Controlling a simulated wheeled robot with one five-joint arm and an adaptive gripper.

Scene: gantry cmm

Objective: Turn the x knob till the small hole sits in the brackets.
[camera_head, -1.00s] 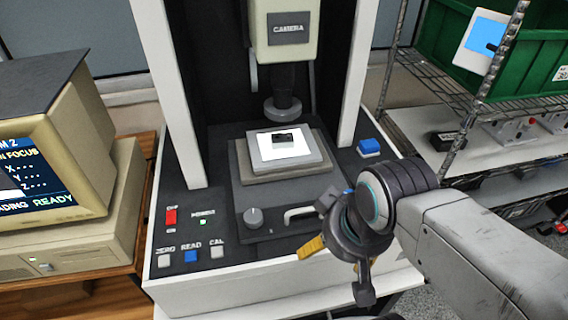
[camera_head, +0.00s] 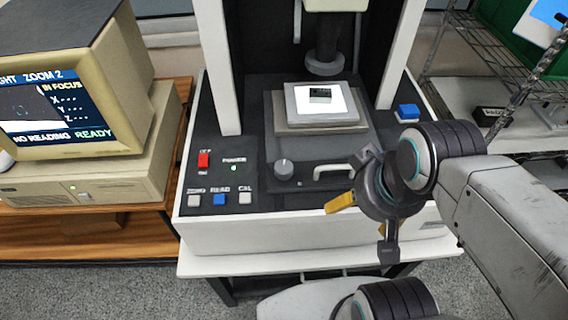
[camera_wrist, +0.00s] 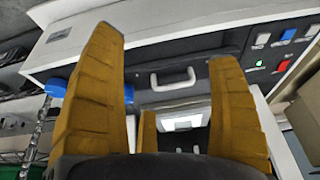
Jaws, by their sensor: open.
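The grey round knob (camera_head: 284,169) sits on the front of the dark stage base, left of the white handle (camera_head: 333,171). The monitor screen (camera_head: 45,108) reads ZOOM 2, IN FOCUS, NO READING and READY. Its picture is dark, with small marks; I cannot tell where the small hole sits against the brackets. A small dark part (camera_head: 320,95) lies on the lit white stage plate. My gripper (camera_head: 356,212) is open and empty, right of and nearer than the knob. In the wrist view its yellow fingers (camera_wrist: 165,55) stand wide apart, with the handle (camera_wrist: 172,80) between them; the knob is not visible there.
A red switch (camera_head: 204,160) and the ZERO, READ and CAL buttons (camera_head: 219,199) are left of the knob. A blue block (camera_head: 408,112) is at the right of the machine. White columns (camera_head: 217,70) flank the stage. A wire shelf stands at right.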

